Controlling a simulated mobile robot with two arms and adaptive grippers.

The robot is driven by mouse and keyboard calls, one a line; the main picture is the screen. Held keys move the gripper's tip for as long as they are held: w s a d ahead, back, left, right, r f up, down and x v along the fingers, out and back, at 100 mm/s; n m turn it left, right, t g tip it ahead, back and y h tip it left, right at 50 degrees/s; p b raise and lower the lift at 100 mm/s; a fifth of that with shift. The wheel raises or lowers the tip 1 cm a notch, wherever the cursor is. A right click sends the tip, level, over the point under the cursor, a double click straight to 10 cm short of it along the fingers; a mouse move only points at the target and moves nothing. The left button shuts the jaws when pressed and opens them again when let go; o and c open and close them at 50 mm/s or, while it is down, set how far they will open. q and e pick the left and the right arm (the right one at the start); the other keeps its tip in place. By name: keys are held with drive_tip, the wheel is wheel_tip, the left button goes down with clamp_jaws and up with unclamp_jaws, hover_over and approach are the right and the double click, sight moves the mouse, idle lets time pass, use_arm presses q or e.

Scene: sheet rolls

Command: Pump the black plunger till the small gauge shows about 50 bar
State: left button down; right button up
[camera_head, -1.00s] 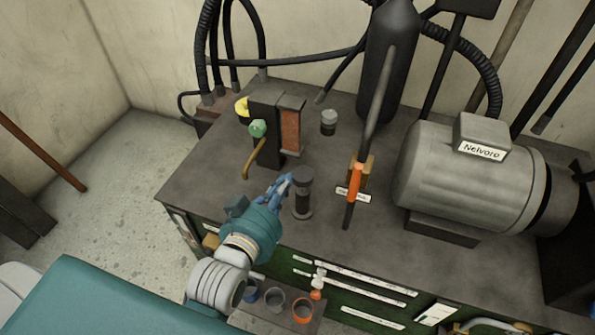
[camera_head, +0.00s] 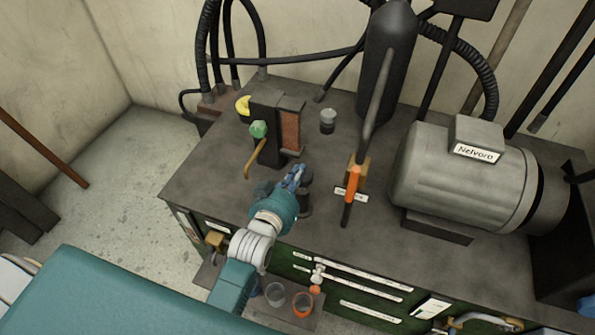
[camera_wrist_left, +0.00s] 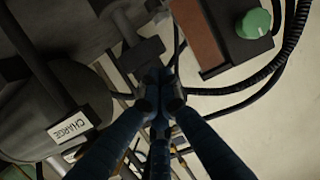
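The black plunger (camera_head: 307,204) is an upright dark cylinder near the bench's front edge in the head view. My left gripper (camera_head: 296,174) is over its left side and hides part of its top. In the left wrist view my blue fingers (camera_wrist_left: 161,76) come together at the tips, with nothing clearly seen between them. A dark block (camera_wrist_left: 142,53) lies just beyond the tips; I cannot tell whether it is touched. I cannot make out the small gauge or any reading. My right gripper is not in view.
An orange-gripped lever (camera_head: 352,184) stands right of the plunger, with a grey motor (camera_head: 455,185) beyond. A block with a green knob (camera_head: 258,129) stands behind left. A small capped cylinder (camera_head: 328,121) is behind. The bench top (camera_head: 210,180) is bare at left.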

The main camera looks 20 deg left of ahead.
use_arm(q)
wheel_tip(320, 180, down, 5)
drive_tip(key=b, duration=0.3)
drive_tip(key=shift+s, duration=0.1)
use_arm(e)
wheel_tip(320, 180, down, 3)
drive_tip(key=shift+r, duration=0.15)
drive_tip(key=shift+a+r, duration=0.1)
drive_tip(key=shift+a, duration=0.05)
use_arm(q)
drive_tip(key=shift+r+p, duration=0.35)
drive_tip(key=shift+p, duration=0.15)
wheel_tip(320, 180, up, 4)
drive_tip(key=p, duration=0.3)
drive_tip(key=shift+f, duration=0.1)
drive_tip(key=b+v, duration=0.2)
drive_tip(key=v, duration=0.8)
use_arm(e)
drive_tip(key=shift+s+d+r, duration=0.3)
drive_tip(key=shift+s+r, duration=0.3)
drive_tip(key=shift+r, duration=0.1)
